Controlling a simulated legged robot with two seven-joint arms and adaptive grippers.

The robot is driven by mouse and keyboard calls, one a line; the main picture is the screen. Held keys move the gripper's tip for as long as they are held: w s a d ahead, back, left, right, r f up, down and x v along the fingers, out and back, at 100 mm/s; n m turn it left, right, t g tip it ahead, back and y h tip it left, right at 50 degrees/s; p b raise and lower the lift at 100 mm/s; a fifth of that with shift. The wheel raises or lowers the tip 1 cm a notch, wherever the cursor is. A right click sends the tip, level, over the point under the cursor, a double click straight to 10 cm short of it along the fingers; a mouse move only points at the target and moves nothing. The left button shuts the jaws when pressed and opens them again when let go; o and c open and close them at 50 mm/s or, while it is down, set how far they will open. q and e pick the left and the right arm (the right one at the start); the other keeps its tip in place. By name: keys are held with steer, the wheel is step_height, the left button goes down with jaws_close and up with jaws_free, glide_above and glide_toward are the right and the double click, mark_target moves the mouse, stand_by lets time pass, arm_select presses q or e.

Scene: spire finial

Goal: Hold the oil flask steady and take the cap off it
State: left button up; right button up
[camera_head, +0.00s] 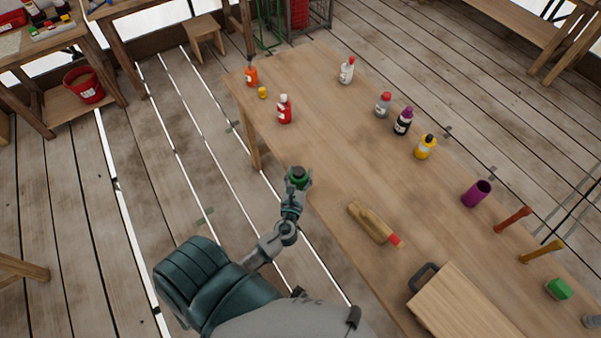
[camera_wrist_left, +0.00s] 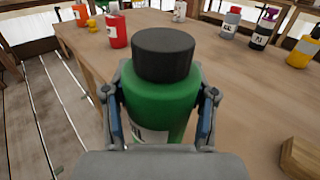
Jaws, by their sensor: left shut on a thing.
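A green flask (camera_head: 299,182) with a wide black cap (camera_wrist_left: 163,55) is in my left gripper (camera_head: 304,184), at the left edge of the table in the head view. In the left wrist view the green body (camera_wrist_left: 158,92) stands between the two fingers of my left gripper (camera_wrist_left: 162,122), which are shut on it below the cap. The cap sits on top of the flask and is clear of the fingers. The flask looks upright in the wrist view. Its lower part is hidden, so I cannot tell whether it touches the table. My right gripper is in neither view.
The wooden table (camera_head: 330,130) carries several bottles along its far side. A wooden board (camera_head: 465,305) and a purple cup (camera_head: 476,194) are to the right. The table's middle is mostly clear.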

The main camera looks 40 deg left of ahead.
arm_select(q)
steer(key=c, duration=0.8)
steer(key=shift+d, duration=0.15)
steer(key=shift+d+r, duration=0.1)
